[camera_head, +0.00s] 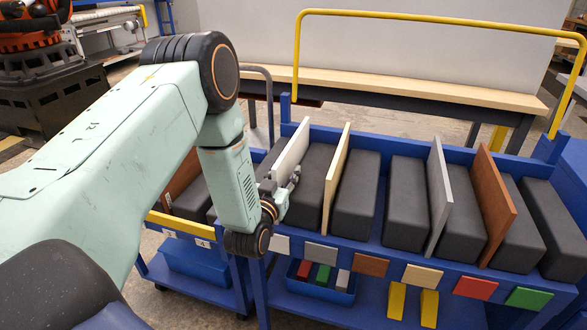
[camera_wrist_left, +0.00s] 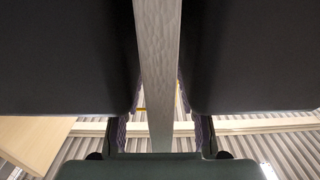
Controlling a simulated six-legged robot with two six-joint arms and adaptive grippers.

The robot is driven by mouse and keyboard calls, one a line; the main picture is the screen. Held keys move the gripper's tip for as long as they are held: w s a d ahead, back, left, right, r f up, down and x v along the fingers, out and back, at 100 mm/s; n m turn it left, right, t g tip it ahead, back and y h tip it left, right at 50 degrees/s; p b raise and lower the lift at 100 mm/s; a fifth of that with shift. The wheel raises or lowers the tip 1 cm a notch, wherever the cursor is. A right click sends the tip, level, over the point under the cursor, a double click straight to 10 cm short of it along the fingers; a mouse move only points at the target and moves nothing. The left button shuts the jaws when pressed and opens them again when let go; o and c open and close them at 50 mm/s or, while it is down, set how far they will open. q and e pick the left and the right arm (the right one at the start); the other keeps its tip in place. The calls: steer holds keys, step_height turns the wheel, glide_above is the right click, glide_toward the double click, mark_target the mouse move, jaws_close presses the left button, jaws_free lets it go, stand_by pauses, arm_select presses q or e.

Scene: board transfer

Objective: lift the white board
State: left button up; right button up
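The white board (camera_head: 291,148) stands upright in a slot between dark grey blocks on the blue cart. My left gripper (camera_head: 291,184) is at the near end of this board, and the board's lower near part is partly hidden by it. In the left wrist view the board's edge (camera_wrist_left: 158,75) runs down the middle between the two fingers of my left gripper (camera_wrist_left: 160,138). A gap shows on each side of the board, so the fingers are open around it and apart from it. My right gripper is not in view.
A cream board (camera_head: 336,175), a grey board (camera_head: 438,195) and a brown board (camera_head: 493,205) stand further right among dark blocks (camera_head: 355,195). A yellow rail (camera_head: 430,18) rises behind the blue cart (camera_head: 375,258). Colored tags line its front.

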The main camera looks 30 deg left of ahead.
arm_select(q)
steer(key=shift+w+a+f, duration=0.15)
steer(key=shift+w+f, duration=0.05)
steer(key=shift+s+r, duration=0.15)
steer(key=shift+r, duration=0.05)
steer(key=c, duration=0.3)
steer(key=shift+f, duration=0.15)
jaws_close()
